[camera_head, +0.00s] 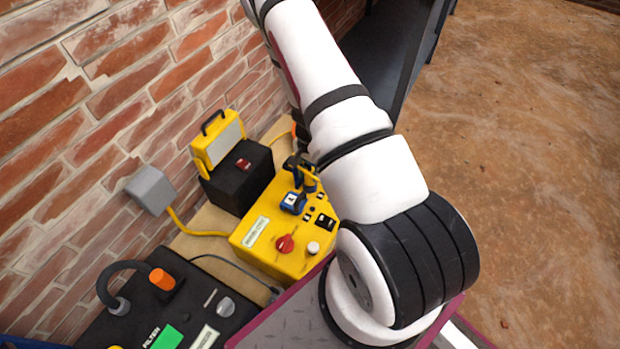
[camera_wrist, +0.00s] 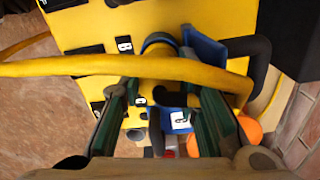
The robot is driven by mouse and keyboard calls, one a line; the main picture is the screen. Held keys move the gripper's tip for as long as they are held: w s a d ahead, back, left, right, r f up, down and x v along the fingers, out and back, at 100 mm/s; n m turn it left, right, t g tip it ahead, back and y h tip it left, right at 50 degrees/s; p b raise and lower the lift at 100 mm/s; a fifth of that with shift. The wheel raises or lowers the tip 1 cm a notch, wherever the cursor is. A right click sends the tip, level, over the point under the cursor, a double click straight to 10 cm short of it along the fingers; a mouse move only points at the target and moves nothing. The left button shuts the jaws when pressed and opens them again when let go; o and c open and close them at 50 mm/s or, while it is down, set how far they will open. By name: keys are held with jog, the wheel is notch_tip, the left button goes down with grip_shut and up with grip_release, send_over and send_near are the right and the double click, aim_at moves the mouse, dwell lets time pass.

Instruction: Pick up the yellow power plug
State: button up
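The yellow power box (camera_head: 270,235) stands below my gripper (camera_head: 303,168), which is small and partly hidden by my arm. Blue-lidded sockets (camera_head: 293,203) sit on its top. In the wrist view my gripper (camera_wrist: 165,95) has its two dark green fingers apart, pointing at the box's yellow face (camera_wrist: 90,25). A thick yellow cable (camera_wrist: 70,67) crosses in front of the fingertips and bends down at right. A yellow round part with a blue ring (camera_wrist: 160,42), beside a blue lid (camera_wrist: 205,48), lies just beyond. I cannot tell if it is the yellow plug; the cable hides much.
A black case with a yellow work lamp (camera_head: 217,145) stands behind the box. A grey wall box (camera_head: 150,190) with a yellow cable is on the brick wall. A black filter unit (camera_head: 185,300) is at front left. The dirt floor (camera_head: 540,130) at right is clear.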

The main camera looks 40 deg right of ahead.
grip_shut()
jog(key=shift+r+p, duration=0.3)
jog(key=shift+r, duration=0.25)
jog(key=r, duration=0.1)
jog(key=r+p, duration=0.1)
jog(key=shift+s+d+r, duration=0.15)
jog(key=shift+s+r, duration=0.15)
jog(key=shift+r, duration=0.1)
jog(key=s+d, duration=0.2)
jog(key=s, duration=0.5)
jog(key=s+d+r, duration=0.1)
jog(key=s+d, duration=0.2)
jog(key=s, duration=0.4)
jog(key=shift+s, duration=0.25)
jog(key=shift+d, duration=0.1)
